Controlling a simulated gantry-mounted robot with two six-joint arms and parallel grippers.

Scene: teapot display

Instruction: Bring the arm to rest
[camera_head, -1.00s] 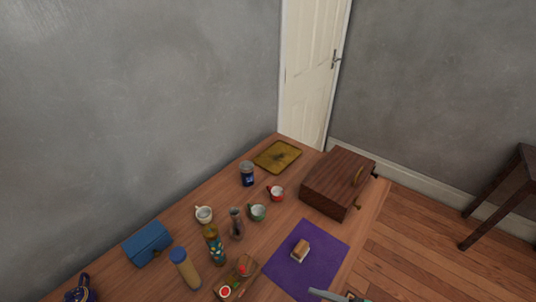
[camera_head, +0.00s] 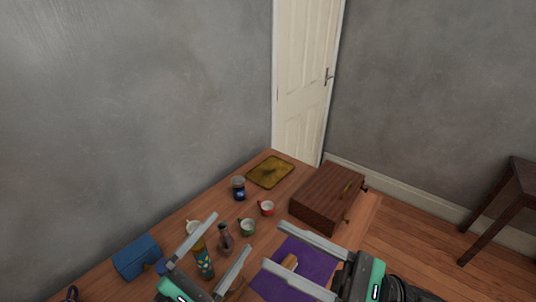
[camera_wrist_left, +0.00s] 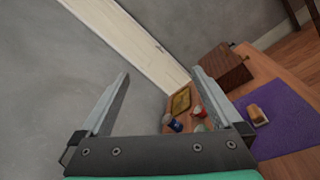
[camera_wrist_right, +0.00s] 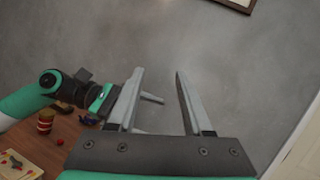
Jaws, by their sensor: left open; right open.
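My left gripper (camera_head: 232,231) is open and empty in the head view, its fingers pointing up and right in front of the bottles. Its fingers also show in the left wrist view (camera_wrist_left: 160,73), spread with nothing between them. My right gripper (camera_head: 272,244) is open and empty, its fingers pointing left across the purple mat (camera_head: 308,258). In the right wrist view (camera_wrist_right: 160,72) its fingers are spread before bare wall. The right gripper partly hides the small bread-like block (camera_head: 290,262) on the mat; contact cannot be told. My left arm shows at the left of that view.
The wooden table carries a dark wooden box (camera_head: 325,197), a yellow tray (camera_head: 270,171), a dark jar (camera_head: 238,188), a red cup (camera_head: 266,208), a green cup (camera_head: 247,227), a patterned bottle (camera_head: 203,262) and a blue case (camera_head: 137,257). The grey wall stands behind.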

